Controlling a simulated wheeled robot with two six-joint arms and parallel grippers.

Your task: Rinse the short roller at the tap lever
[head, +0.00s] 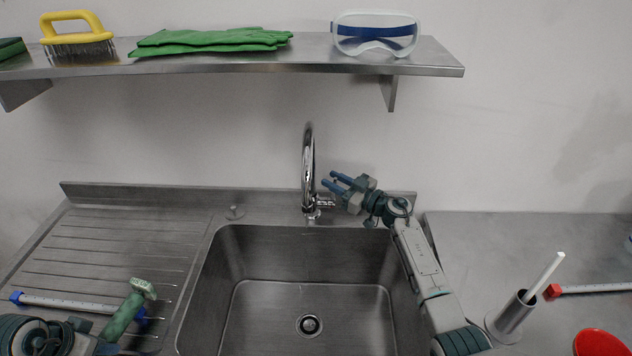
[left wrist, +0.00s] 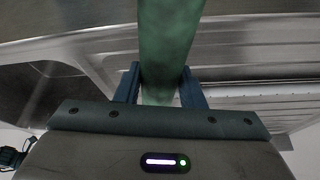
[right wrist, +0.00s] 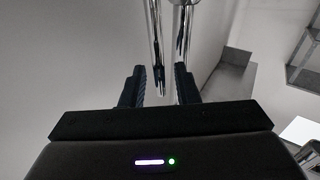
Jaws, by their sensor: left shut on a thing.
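The short roller (head: 123,315) appears to be the green rod with a pale green head. My left gripper (head: 104,338) is shut on it over the drainboard at the lower left, with the head end tilted up and right. The left wrist view shows its green shaft (left wrist: 166,45) between the fingers. The chrome tap (head: 308,165) stands behind the sink, with its small lever (head: 326,202) at the right of its base. My right gripper (head: 331,179) is open and empty, just above and right of the lever. The tap also shows beyond its fingers (right wrist: 160,85) in the right wrist view (right wrist: 155,40).
The empty sink (head: 310,285) lies between the arms. A white rod with blue ends (head: 70,302) lies on the ribbed drainboard (head: 120,245). At right are a metal cup (head: 512,315), a red bowl (head: 600,343) and a red-ended rod (head: 590,288). A shelf (head: 230,64) hangs above.

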